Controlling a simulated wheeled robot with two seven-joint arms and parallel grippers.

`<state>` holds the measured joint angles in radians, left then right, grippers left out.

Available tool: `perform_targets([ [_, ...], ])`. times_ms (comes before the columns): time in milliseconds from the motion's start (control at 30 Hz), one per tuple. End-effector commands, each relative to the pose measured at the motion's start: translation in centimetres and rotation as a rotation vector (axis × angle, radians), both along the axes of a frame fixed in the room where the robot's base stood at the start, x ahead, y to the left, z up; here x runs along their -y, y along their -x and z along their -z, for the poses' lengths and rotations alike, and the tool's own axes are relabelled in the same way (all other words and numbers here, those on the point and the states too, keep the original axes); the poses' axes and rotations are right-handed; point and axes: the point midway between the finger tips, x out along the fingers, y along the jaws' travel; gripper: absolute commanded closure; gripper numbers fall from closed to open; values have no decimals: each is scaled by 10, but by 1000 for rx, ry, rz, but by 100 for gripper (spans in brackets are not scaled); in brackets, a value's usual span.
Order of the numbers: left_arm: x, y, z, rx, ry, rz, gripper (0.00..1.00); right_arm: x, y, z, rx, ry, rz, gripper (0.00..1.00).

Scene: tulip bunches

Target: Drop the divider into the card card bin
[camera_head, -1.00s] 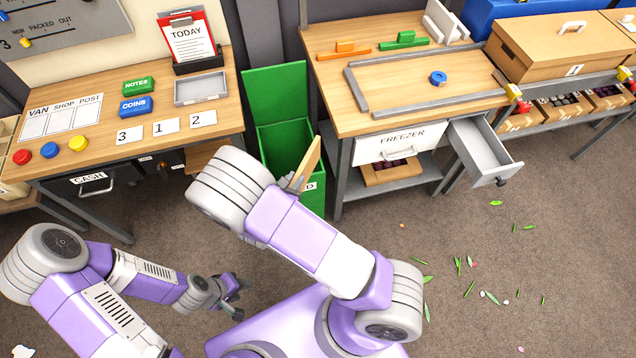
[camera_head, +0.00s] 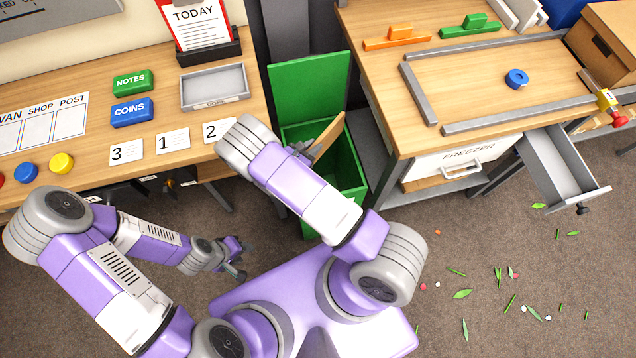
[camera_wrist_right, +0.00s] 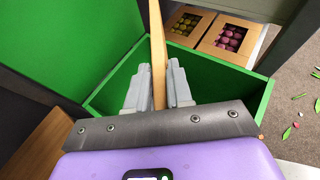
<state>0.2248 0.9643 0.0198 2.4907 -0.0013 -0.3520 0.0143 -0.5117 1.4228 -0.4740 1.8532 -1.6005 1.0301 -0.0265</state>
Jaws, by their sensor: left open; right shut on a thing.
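The divider (camera_head: 328,133) is a flat tan wooden board. My right gripper (camera_head: 306,150) is shut on it and holds it over the open green bin (camera_head: 346,168), whose lid stands up at the back. In the right wrist view the divider (camera_wrist_right: 158,50) stands on edge between the fingers of my right gripper (camera_wrist_right: 158,90), with the green bin (camera_wrist_right: 225,118) below and around them. The bin's label is hidden in the head view. My left gripper (camera_head: 236,262) is open and empty, low over the floor to the left of my base.
A desk with cards and buttons (camera_head: 130,150) stands left of the bin. A workbench (camera_head: 470,80) with grey rails and an open drawer (camera_head: 565,170) stands to the right. Leaves and petals (camera_head: 510,300) lie on the floor.

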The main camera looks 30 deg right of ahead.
Motion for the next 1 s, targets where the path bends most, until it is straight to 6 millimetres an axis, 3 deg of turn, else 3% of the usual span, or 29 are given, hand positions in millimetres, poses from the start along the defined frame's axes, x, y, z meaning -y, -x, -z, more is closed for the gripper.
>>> perform_targets([
  [500,0,0,39,0,0,0,57,0,0,52,1,1,-1,100],
  [867,0,0,42,0,0,0,57,0,0,58,1,-1,-1,100],
  [900,0,0,42,0,0,0,57,0,0,58,1,-1,-1,76],
  [1000,0,0,42,0,0,0,57,0,0,58,1,-1,-1,61],
])
